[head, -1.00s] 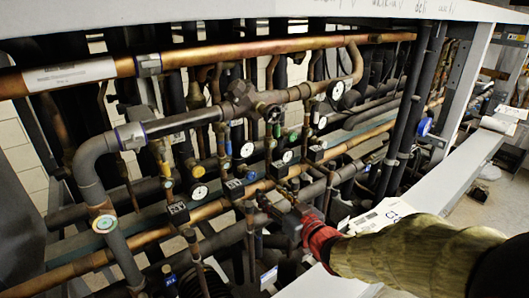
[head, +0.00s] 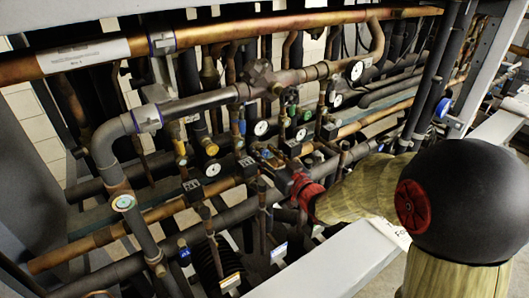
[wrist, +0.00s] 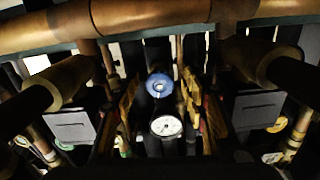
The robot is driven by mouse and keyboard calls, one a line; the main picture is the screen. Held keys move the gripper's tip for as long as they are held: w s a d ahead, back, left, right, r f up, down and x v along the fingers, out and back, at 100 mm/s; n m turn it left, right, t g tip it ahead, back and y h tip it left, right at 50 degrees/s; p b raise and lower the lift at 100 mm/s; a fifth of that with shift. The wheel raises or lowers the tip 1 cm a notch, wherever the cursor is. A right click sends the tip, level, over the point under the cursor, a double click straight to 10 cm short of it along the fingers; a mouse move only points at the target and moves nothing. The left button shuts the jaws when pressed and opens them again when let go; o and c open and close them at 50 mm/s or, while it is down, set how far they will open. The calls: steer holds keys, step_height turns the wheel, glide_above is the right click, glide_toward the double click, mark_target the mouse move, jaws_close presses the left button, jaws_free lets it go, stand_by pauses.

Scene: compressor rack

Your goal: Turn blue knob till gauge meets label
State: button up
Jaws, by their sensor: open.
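The blue knob (wrist: 160,84) is round and faces the wrist camera near the middle of the wrist view. A white round gauge (wrist: 166,126) sits just below it; its needle and marks are too small to read. My gripper (wrist: 162,103) is open, its fingers on either side of the knob's line, apparently apart from it. In the head view, a small blue knob (head: 242,127) sits beside a white gauge (head: 261,128). My gripper (head: 268,157) reaches among the pipes just below these, its fingers partly lost in dark clutter. I cannot make out the label.
A copper pipe (wrist: 150,16) crosses the top of the wrist view. Grey boxes (wrist: 72,128) flank the gripper. Other gauges (head: 212,170) and a yellow knob (head: 212,149) stand nearby. The pale rack beam (head: 335,262) runs below my arm.

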steer(key=shift+c, duration=1.1)
jaws_close()
